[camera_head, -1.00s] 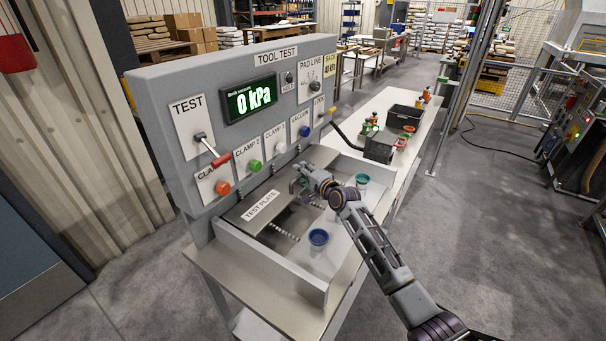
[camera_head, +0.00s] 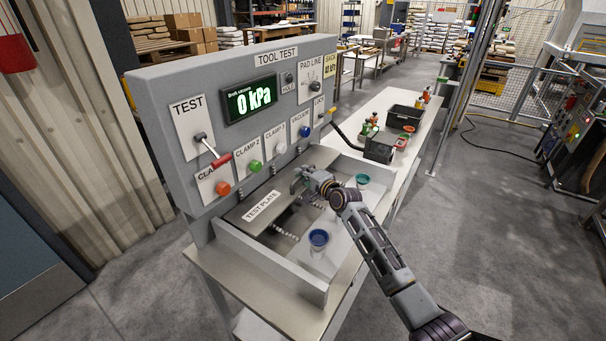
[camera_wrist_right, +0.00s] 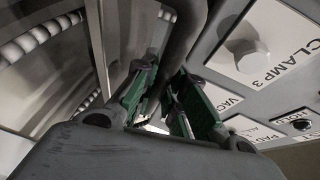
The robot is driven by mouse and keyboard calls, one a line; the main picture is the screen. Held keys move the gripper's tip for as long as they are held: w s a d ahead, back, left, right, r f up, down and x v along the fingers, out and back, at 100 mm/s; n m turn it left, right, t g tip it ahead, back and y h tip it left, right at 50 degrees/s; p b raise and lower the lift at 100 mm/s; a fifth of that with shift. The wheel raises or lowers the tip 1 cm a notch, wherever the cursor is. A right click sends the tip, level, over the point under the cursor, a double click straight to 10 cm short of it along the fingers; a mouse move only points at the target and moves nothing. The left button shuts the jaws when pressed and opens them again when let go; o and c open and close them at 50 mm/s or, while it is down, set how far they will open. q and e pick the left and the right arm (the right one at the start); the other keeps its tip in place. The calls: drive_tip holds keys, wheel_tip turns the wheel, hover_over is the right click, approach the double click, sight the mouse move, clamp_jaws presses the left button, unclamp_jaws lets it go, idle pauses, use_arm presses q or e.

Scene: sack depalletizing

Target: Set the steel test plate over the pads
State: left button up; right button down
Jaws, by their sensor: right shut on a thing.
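The grey steel test plate (camera_head: 240,213), with its TEST PLATE label, lies along the foot of the panel at the back of the bench tray. My right gripper (camera_head: 301,182) is at the plate's front side, right of the label. In the right wrist view its green-padded fingers (camera_wrist_right: 172,103) are shut on a dark curved bar, which appears to be the plate's handle. A blue round cup (camera_head: 318,238) and a green one (camera_head: 362,180), likely the pads, stand in the tray in front of the plate, uncovered. My left gripper is out of view.
The tool test panel (camera_head: 255,60) rises behind the plate, with a red-handled lever (camera_head: 220,160), coloured clamp knobs and a 0 kPa display. A low tray wall (camera_head: 275,265) borders the front left. A side table (camera_head: 430,125) with a black bin (camera_head: 404,117) stands beyond.

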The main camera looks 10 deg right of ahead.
drive_tip(key=shift+s+d, duration=0.45)
drive_tip(key=shift+d, duration=0.05)
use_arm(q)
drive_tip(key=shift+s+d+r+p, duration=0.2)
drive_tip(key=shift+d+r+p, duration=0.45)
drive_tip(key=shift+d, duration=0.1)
use_arm(e)
drive_tip(key=s+d, duration=1.4)
drive_tip(key=shift+s+d+f, duration=0.15)
drive_tip(key=shift+s+d, duration=0.05)
drive_tip(key=shift+s, duration=0.05)
drive_tip(key=c, duration=1.9)
unclamp_jaws()
drive_tip(key=o, duration=0.4)
drive_tip(key=shift+s+d, duration=0.2)
drive_tip(key=shift+s, duration=0.05)
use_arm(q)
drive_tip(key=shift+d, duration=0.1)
use_arm(e)
drive_tip(key=shift+o, duration=0.2)
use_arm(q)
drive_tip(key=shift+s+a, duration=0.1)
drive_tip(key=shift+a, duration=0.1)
use_arm(e)
drive_tip(key=shift+w+a, duration=0.1)
drive_tip(key=shift+w, duration=0.05)
